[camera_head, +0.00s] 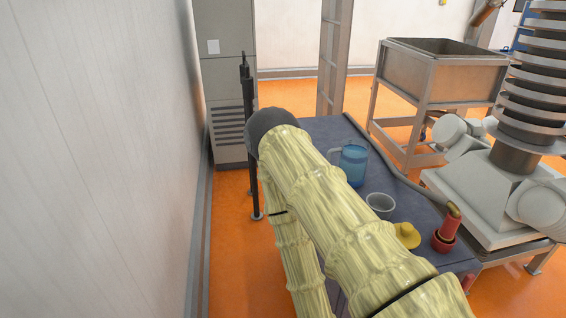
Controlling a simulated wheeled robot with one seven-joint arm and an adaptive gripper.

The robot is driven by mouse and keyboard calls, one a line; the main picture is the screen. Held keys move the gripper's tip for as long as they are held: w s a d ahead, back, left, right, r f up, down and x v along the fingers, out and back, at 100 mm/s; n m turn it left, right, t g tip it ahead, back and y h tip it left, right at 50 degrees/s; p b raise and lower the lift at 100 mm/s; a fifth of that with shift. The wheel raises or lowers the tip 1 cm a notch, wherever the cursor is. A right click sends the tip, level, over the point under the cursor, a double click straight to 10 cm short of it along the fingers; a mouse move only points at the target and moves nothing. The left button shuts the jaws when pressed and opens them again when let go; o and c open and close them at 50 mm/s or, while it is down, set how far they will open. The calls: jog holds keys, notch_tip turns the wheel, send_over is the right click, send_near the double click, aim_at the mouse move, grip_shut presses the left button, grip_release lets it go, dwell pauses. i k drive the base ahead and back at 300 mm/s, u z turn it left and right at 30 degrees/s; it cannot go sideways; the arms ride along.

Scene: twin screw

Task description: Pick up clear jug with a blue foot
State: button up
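The clear jug with a blue foot (354,164) stands upright on the dark blue-grey table (327,128), toward its far side. Its upper part is see-through and bluish, its lower part is stronger blue, and its handle points left. Nothing is holding it. My arm, with a pale yellow-green streaked surface, crosses the middle of the picture, bends at a dark grey joint left of the jug and runs down out of the bottom edge. My gripper does not show. The arm hides much of the table's left and near part.
A white-grey cup (380,204), a yellow object (407,236) and a red object (446,232) stand nearer than the jug. A grey hose runs along the table's right edge. A machine (492,190) stands close right, a black pole (248,130) left. A wall fills the left.

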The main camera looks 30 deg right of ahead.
aim_at(355, 153)
jog(key=u, duration=0.9)
jog(key=k, duration=1.85)
jog(key=z, duration=1.4)
jog(key=i, duration=0.8)
jog(key=z, duration=0.05)
